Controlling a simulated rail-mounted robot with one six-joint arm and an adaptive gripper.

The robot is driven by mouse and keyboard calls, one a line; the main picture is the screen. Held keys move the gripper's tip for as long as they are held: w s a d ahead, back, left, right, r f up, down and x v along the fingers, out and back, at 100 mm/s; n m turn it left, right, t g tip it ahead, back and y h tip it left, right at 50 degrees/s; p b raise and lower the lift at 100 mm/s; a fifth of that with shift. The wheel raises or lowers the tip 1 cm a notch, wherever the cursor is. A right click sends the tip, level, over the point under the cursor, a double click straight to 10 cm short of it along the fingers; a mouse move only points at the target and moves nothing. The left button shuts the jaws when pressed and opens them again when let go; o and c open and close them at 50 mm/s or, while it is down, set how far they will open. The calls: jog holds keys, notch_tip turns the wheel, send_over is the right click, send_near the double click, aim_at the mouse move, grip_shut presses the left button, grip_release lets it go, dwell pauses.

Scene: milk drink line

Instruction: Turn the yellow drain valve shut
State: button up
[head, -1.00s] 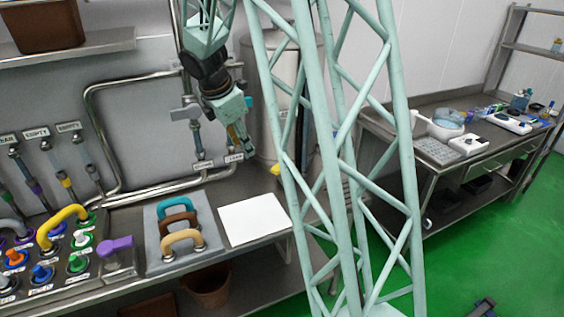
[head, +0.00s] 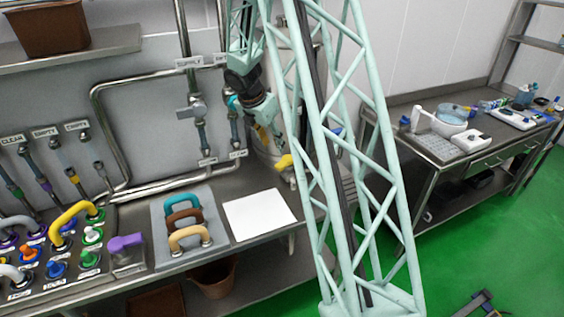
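The yellow drain valve handle (head: 284,162) sits low on the front of the steel tank (head: 264,152), at the back right of the bench. It sticks out to the side, partly close behind my lattice column. My gripper (head: 268,138) points down just above and left of the yellow handle, apart from it as far as I can see. Its fingers are small and partly hidden by the column, so I cannot tell whether they are open or shut.
Pipes with valves (head: 196,108) run up the wall left of my gripper. On the bench are a white sheet (head: 258,214), a grey board (head: 163,238) with several looped handles, and a panel of coloured knobs (head: 75,283). A second table (head: 405,118) stands at the right.

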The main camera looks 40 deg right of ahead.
aim_at(281, 164)
jog(key=shift+f, duration=0.15)
jog(key=shift+b+x, duration=0.7)
jog(key=shift+x, duration=6)
jog(key=shift+d, duration=0.15)
jog(key=shift+c, duration=0.7)
jog(key=c, duration=1)
